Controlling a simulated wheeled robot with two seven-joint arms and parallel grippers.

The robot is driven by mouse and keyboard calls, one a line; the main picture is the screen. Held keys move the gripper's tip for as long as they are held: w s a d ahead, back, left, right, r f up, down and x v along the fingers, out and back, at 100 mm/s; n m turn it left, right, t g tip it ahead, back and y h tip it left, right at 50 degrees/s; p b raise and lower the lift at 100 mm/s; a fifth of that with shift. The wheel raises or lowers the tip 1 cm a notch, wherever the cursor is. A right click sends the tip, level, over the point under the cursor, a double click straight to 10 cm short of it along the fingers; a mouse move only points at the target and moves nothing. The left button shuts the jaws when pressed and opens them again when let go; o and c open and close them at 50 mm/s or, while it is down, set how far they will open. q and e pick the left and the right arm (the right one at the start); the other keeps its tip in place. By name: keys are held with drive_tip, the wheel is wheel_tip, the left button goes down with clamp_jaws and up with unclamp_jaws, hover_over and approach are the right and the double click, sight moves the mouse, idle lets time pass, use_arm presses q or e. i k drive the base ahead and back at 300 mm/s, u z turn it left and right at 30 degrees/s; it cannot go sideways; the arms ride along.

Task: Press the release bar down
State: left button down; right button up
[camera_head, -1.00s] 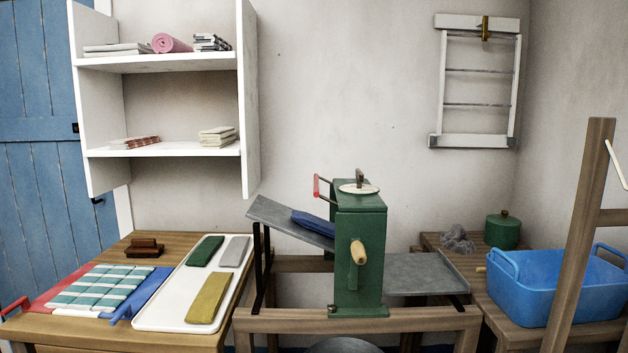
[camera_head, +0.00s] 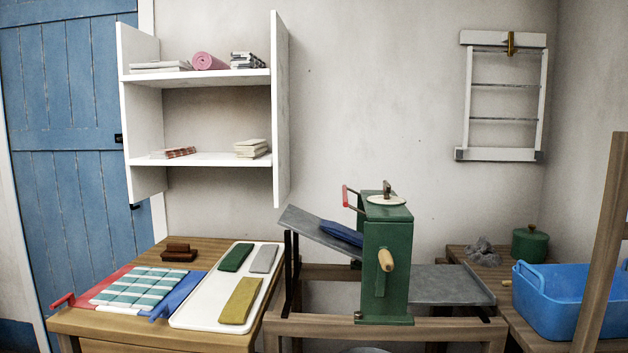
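A green upright machine (camera_head: 398,262), which looks like a wringer, stands on a wooden frame. A bar with a red grip (camera_head: 346,196) sticks out at its upper left; it looks like the release bar and is raised. A round pale plate with a small handle (camera_head: 387,197) is on top. A wooden crank grip (camera_head: 386,260) is on the front. A dark blue cloth (camera_head: 342,233) lies on the sloping grey board (camera_head: 305,222) at the left, against the machine. Neither of my grippers is in view.
The left table holds a white tray (camera_head: 190,318) with folded cloths and a checked cloth (camera_head: 138,288). A blue tub (camera_head: 560,300) and green pot (camera_head: 530,243) stand at the right. A wooden post (camera_head: 607,240) rises at the right front.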

sight(344, 188)
drive_tip(key=i, duration=1.05)
drive_tip(key=z, duration=0.75)
